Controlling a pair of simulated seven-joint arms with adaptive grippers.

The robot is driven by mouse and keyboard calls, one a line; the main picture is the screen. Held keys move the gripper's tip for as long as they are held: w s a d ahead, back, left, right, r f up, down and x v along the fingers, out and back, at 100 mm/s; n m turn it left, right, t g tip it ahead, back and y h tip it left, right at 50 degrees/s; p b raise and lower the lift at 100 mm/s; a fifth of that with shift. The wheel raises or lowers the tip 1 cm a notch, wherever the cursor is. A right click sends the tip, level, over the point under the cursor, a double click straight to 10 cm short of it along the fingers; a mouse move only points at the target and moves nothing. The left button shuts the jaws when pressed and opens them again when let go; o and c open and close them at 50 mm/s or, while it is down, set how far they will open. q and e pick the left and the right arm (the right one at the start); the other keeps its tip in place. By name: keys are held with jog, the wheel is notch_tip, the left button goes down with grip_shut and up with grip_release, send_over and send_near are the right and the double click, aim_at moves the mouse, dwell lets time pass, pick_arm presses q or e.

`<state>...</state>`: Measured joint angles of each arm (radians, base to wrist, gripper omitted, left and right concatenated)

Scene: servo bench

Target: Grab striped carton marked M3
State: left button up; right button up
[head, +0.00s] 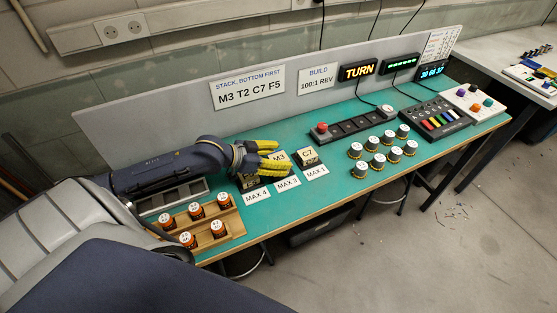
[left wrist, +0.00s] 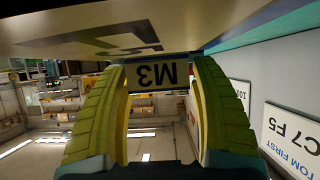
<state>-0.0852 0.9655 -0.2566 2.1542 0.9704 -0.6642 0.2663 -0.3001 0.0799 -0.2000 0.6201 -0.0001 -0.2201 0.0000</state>
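The carton marked M3 (head: 280,158) stands on the green bench, between a carton at its left and the C7 carton (head: 307,156) at its right. In the left wrist view, the M3 label (left wrist: 157,76) shows upside down between my yellow fingertips. My left gripper (head: 273,156) is open, with one finger on each side of the M3 carton and a narrow gap apparent. My right gripper is not in view. Stripes on the M3 carton are not clear.
White MAX cards (head: 288,183) lie before the cartons. A wooden rack (head: 228,220) with orange-banded cans is nearer left. A sign board (head: 190,95) stands behind.

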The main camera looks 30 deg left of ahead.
pick_arm(q)
jog(key=c, duration=0.9)
